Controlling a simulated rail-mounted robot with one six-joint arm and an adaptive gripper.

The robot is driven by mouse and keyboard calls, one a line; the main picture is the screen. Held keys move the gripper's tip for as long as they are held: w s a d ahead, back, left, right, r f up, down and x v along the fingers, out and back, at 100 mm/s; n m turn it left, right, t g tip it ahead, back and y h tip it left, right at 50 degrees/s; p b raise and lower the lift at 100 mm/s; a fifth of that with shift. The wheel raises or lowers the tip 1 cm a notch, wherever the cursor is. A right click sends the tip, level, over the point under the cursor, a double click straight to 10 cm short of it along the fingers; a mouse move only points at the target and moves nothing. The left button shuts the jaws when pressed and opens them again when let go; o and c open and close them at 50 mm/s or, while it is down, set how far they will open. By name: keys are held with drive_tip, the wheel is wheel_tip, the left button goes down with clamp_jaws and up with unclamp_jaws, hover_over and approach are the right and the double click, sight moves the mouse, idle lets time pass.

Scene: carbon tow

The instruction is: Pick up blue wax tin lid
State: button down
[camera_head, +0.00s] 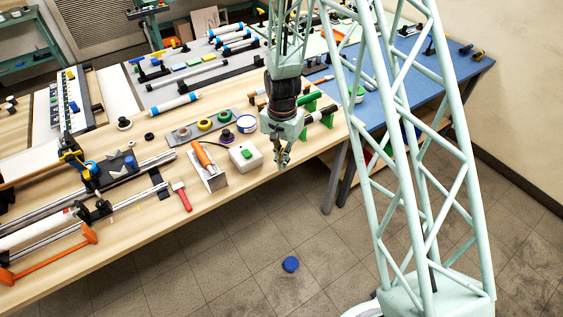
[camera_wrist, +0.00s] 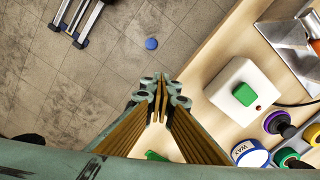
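The blue wax tin lid (camera_head: 291,264) is a small round blue disc lying on the tiled floor in front of the workbench. It also shows in the wrist view (camera_wrist: 151,43), above the fingertips in the picture and well apart from them. My gripper (camera_head: 282,158) hangs at the front edge of the bench, higher than the lid and clear of it. In the wrist view its fingertips (camera_wrist: 158,92) are together with nothing seen between them. The white and blue wax tin (camera_head: 246,124) stands on the bench; its label shows in the wrist view (camera_wrist: 249,153).
A white box with a green button (camera_head: 246,155) sits near the bench edge beside my gripper. A trowel (camera_head: 208,165), a red brush (camera_head: 181,195) and several tape rolls lie on the wooden bench (camera_head: 120,235). A blue table (camera_head: 395,75) stands behind. The floor around the lid is clear.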

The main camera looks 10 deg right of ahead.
drive_tip(key=c, duration=3.4)
unclamp_jaws()
drive_tip(key=o, duration=2.7)
drive_tip(key=shift+r, duration=0.15)
wheel_tip(320, 180, up, 12)
drive_tip(key=shift+c, duration=0.4)
